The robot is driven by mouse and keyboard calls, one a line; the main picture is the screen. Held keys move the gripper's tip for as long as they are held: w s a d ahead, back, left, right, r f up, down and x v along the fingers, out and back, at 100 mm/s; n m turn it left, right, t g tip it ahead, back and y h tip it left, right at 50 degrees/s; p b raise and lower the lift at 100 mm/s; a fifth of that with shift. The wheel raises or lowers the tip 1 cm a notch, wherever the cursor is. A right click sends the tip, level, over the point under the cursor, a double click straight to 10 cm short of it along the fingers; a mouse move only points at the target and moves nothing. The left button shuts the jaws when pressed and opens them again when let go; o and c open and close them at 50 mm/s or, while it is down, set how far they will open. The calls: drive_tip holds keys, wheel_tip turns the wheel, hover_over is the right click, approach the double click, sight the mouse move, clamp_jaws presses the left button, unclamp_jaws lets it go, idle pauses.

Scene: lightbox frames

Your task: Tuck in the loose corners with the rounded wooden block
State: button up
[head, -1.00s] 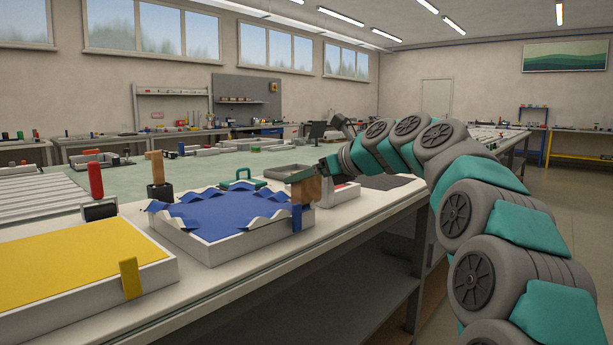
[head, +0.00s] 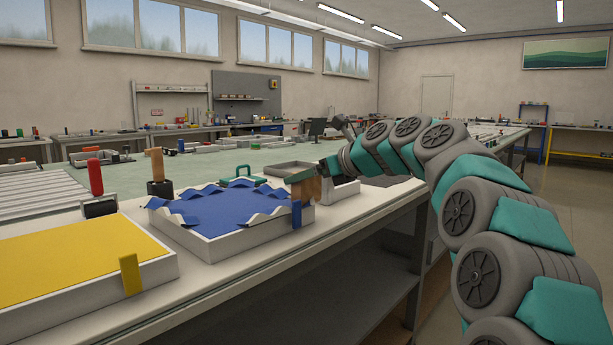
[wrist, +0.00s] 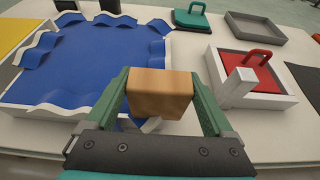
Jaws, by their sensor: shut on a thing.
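A blue sheet (head: 225,212) lies over a shallow white frame (head: 215,248), with wavy, lifted edges and corners showing pale undersides. It also shows in the wrist view (wrist: 95,60). My gripper (head: 302,178), seen up close in the wrist view (wrist: 160,75), is shut on the wooden block (wrist: 160,95). The block (head: 308,192) is at the frame's right corner in the head view, beside a blue tab (head: 296,213). The block hides part of that corner; I cannot tell whether it touches the sheet.
A yellow-covered frame (head: 70,262) stands at the front left. A wooden-handled tool (head: 158,172) and a red-handled roller (head: 96,180) stand behind the frames. A green-handled tool (wrist: 190,18), a red-handled piece in a white box (wrist: 265,102) and a grey tray (wrist: 255,28) lie nearby.

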drive_tip(key=shift+f, duration=0.2)
idle(0.3)
wheel_tip(320, 180, up, 3)
drive_tip(key=shift+f+p, duration=0.2)
drive_tip(key=shift+p, duration=1)
drive_tip(key=shift+r, duration=2.3)
